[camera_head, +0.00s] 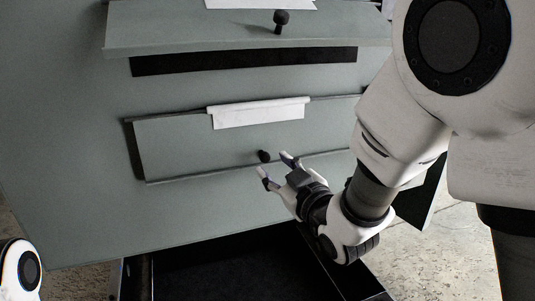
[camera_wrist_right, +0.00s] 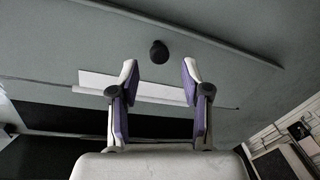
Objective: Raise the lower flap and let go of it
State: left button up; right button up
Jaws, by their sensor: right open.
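The lower flap (camera_head: 190,145) is a grey panel that looks shut in the upright grey board, with a thin dark gap along its left edge. A white strip (camera_head: 258,113) lies along its top edge. Its small black knob (camera_head: 263,156) sits near the bottom edge. My right gripper (camera_head: 276,165) is open and empty just in front of the knob. In the right wrist view the knob (camera_wrist_right: 159,52) shows beyond the gap between the open fingertips (camera_wrist_right: 158,70), apart from both. My left gripper is out of view.
An upper flap (camera_head: 160,31) with a black knob (camera_head: 281,18) stands out above a dark slot (camera_head: 240,62). A dark open container (camera_head: 225,268) is below the board. My right arm covers the board's right side.

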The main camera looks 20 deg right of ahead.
aim_at(266, 159)
jog(key=w, duration=0.1)
jog(key=w+p, duration=0.1)
jog(key=w, duration=0.2)
jog(key=shift+w+a, duration=0.3)
jog(key=shift+w, duration=0.05)
jog(key=shift+a, duration=0.15)
grip_shut()
